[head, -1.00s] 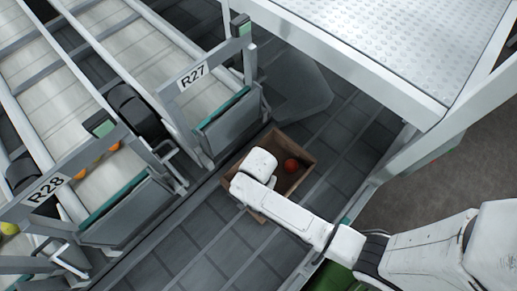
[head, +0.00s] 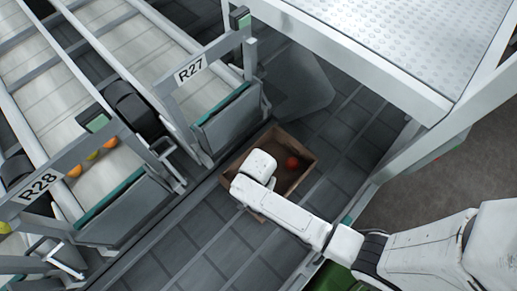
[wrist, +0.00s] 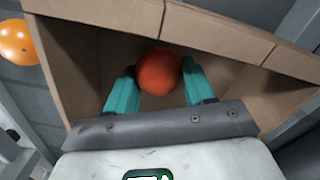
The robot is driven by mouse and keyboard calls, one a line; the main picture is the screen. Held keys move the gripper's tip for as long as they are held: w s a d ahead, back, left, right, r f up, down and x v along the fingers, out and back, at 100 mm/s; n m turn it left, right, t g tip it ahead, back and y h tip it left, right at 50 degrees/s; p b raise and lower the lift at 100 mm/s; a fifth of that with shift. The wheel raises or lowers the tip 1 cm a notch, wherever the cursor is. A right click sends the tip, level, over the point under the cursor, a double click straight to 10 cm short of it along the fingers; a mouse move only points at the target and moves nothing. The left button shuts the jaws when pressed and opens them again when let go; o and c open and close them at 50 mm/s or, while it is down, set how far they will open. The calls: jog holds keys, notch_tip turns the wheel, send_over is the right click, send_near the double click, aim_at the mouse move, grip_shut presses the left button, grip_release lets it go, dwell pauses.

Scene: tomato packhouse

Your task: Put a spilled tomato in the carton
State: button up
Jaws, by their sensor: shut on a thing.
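The brown carton (head: 303,177) stands open on the dark floor, with my white wrist over its left part. In the wrist view its tan wall (wrist: 225,37) crosses the top. My gripper (wrist: 160,85) has teal fingers on either side of a red tomato (wrist: 158,72) and is shut on it. The carton's inside shows behind and around the tomato. In the head view a red tomato (head: 292,163) shows within the carton's outline, right of my wrist; my fingers are hidden there. I cannot tell whether the held tomato touches the carton bottom.
Chutes marked R27 (head: 190,70) and R28 (head: 36,187) stand on the left, with several orange fruits (head: 74,171) on one belt. An orange fruit (wrist: 15,42) shows outside the carton in the wrist view. A white platform (head: 400,45) is at upper right. Floor below the carton is clear.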

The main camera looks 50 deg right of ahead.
jog(key=shift+f+b, duration=0.3)
jog(key=shift+f, duration=0.25)
jog(key=o, duration=0.8)
jog(key=shift+c, duration=0.4)
jog(key=shift+c, duration=1.1)
notch_tip(320, 180, up, 7)
jog(key=p, duration=0.7)
jog(key=shift+p, duration=0.3)
